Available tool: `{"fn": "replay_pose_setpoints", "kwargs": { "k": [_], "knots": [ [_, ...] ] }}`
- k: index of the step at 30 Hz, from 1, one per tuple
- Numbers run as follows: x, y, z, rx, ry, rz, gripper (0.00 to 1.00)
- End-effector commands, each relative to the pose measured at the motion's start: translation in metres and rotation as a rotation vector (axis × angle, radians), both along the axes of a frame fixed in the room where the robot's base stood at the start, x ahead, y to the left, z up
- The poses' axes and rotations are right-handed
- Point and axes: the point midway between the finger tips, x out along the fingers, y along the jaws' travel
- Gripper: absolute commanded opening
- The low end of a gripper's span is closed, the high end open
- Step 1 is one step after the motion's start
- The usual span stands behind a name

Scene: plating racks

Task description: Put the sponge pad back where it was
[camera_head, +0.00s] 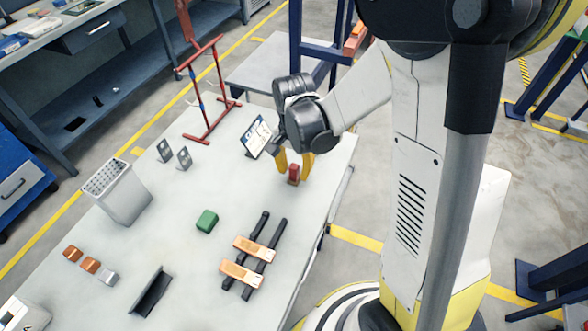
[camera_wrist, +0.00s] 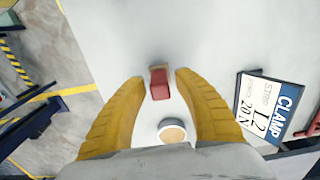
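A small green block (camera_head: 207,220), which looks like the sponge pad, lies on the pale table left of the middle in the head view. It does not show in the wrist view. My gripper (camera_head: 294,174) is at the table's right side, well apart from the green block, with its yellow fingers pointing down. In the wrist view my gripper (camera_wrist: 161,77) is open. A small red block with a tan end (camera_wrist: 160,86) shows between the fingertips, with gaps on both sides. The red block (camera_head: 294,171) also shows between the fingers in the head view.
A sign reading CLAMP (camera_wrist: 268,105) stands close beside my gripper. Two dark bars with copper-coloured plates (camera_head: 241,272) lie in front. A perforated grey bin (camera_head: 122,197), a red rack (camera_head: 207,95) and a dark angled bracket (camera_head: 151,291) stand on the table. The table's middle is mostly clear.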

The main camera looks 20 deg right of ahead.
Motion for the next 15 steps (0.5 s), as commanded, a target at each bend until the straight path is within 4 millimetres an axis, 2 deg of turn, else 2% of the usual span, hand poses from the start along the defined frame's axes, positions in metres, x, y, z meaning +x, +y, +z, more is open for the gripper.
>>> {"fn": "replay_pose_setpoints", "kwargs": {
  "k": [9,11,15],
  "knots": [
    [0.0,0.0,0.006,0.0,0.0,0.0,0.36],
    [0.0,0.0,0.014,0.0,0.0,0.0,0.36],
    [-0.001,0.0,0.044,0.0,0.0,0.0,0.36]
  ]
}}
